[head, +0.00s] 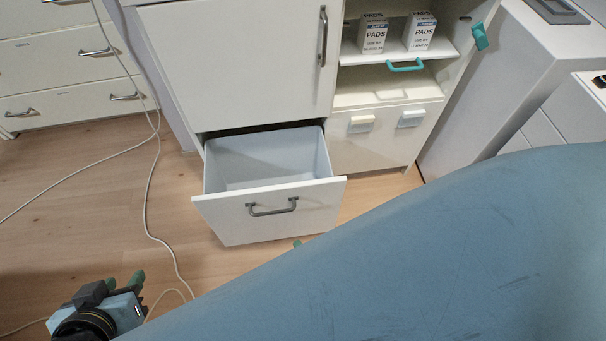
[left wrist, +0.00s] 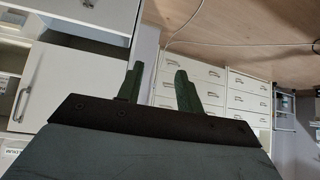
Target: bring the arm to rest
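An open, empty drawer (head: 268,210) juts from the white cabinet (head: 240,60) ahead. Shelves hold two pads boxes (head: 374,34). A white cable (head: 150,190) hangs and trails over the wooden floor (head: 60,210). A drawer unit (head: 60,70) stands at the upper left.

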